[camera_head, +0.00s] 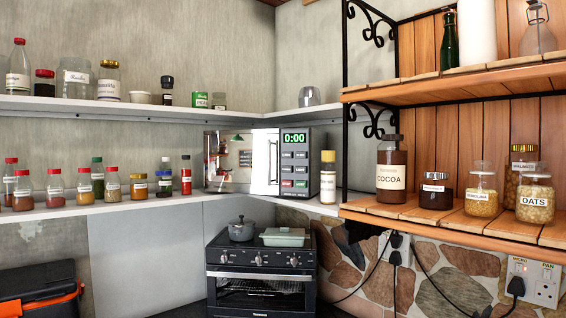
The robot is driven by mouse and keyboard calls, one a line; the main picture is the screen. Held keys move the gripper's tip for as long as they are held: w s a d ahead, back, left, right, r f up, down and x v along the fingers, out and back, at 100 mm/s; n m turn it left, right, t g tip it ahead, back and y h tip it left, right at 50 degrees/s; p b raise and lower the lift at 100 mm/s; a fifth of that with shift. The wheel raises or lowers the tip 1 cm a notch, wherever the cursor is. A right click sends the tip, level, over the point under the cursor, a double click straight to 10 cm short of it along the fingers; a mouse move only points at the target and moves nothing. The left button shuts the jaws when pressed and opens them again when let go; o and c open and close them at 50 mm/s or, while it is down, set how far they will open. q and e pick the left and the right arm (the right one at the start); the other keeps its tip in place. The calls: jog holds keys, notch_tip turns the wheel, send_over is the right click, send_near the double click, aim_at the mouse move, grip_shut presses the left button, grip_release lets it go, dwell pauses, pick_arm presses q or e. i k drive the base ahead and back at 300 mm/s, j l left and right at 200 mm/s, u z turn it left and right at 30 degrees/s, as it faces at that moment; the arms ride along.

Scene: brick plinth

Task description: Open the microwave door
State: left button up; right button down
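The door looks shut, but reflections in the glass make this hard to judge. Neither of my grippers is in view.
A small oven (262,275) below carries a grey pot (241,229) and a pale green dish (284,237). A white-labelled jar (328,177) stands just right of the microwave. Wooden shelves (470,226) with jars jut out right.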

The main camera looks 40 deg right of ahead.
aim_at(236, 161)
jog(key=z, duration=0.65)
jog(key=i+z, duration=0.15)
jog(key=z, duration=0.25)
jog(key=i+l+z, duration=0.1)
jog(key=z, duration=0.3)
jog(key=i+z, duration=0.15)
jog(key=z, duration=0.25)
jog(key=i+j+z, duration=0.1)
jog(key=z, duration=0.35)
